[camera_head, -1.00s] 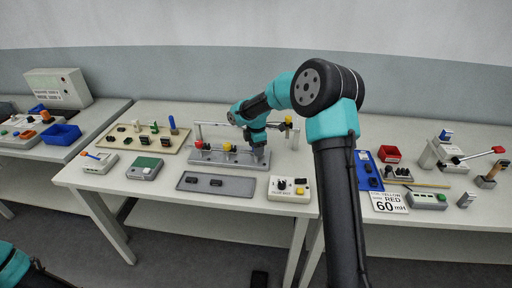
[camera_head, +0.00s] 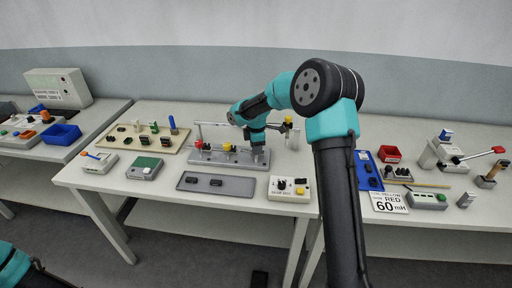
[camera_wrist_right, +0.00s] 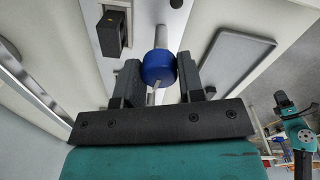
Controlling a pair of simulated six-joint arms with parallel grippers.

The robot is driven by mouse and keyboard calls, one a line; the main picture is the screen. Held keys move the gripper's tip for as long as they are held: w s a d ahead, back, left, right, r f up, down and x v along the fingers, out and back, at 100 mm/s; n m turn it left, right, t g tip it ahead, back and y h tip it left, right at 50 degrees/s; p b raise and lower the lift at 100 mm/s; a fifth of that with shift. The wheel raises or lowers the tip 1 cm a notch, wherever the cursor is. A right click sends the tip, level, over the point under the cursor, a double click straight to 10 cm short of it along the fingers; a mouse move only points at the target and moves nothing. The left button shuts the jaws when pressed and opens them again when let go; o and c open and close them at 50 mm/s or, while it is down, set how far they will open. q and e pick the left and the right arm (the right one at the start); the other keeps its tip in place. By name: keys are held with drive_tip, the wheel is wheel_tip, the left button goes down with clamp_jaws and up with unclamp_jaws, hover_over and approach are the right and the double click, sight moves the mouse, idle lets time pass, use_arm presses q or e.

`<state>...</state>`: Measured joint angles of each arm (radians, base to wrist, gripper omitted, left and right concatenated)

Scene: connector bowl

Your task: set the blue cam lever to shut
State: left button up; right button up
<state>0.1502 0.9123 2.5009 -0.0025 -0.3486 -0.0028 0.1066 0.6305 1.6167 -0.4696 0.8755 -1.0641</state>
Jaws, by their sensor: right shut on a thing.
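The blue cam lever's round blue knob (camera_wrist_right: 158,69) shows in the right wrist view, on a pale metal rod. My right gripper (camera_wrist_right: 159,80) is shut on this knob, with one dark finger on each side. In the head view my right gripper (camera_head: 257,156) is at the right end of a grey fixture (camera_head: 205,157) on the middle table. The knob is hidden by the gripper there, so I cannot read the lever's angle. My left gripper is out of the head view; only part of the left arm shows at the lower left.
Red and yellow knobs (camera_head: 227,148) stand on the fixture beside the gripper. A rail (camera_head: 212,124) on posts stands behind. A grey tray (camera_head: 216,184) and a white control box (camera_head: 290,189) lie in front. A beige board (camera_head: 135,137) with several parts is to the left.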

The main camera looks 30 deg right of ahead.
drive_tip(key=m, duration=0.8)
drive_tip(key=shift+m, duration=0.4)
drive_tip(key=m, duration=0.3)
drive_tip(key=shift+w+m, duration=0.1)
drive_tip(key=shift+m, duration=0.2)
drive_tip(key=m, duration=0.4)
drive_tip(key=o, duration=0.9)
drive_tip(key=shift+r, duration=0.1)
